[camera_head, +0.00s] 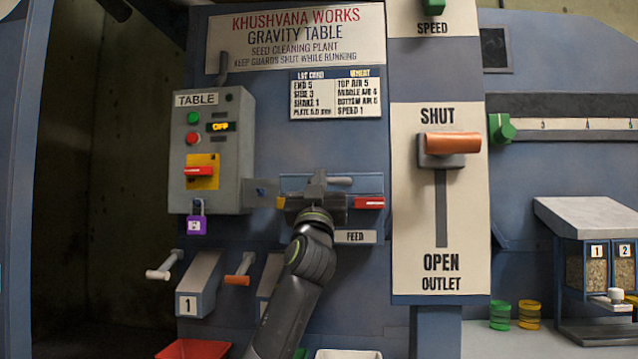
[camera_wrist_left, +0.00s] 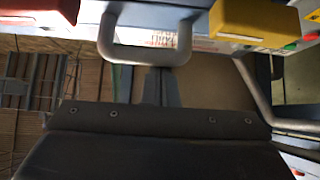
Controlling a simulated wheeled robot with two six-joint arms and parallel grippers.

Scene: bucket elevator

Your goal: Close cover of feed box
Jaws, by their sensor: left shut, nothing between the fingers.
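The feed box (camera_head: 357,218) is a blue box on the machine front, above the white FEED label (camera_head: 355,237). Its grey handle (camera_head: 341,181) shows just beside my fingers; in the left wrist view the U-shaped handle (camera_wrist_left: 145,55) lies just ahead of the fingertips. My left gripper (camera_head: 318,182) is in front of the box, its fingers shut and empty; the narrow fingers also show in the left wrist view (camera_wrist_left: 161,84). I cannot tell whether they touch the handle. My gripper hides part of the box and cover, so the cover's exact position is unclear. My right gripper is out of view.
The TABLE control box (camera_head: 221,150) with a purple padlock (camera_head: 197,223) stands left. The outlet slide handle (camera_head: 450,144) is right, at SHUT. Grey chutes (camera_head: 200,285) and a red tray (camera_head: 193,349) lie below.

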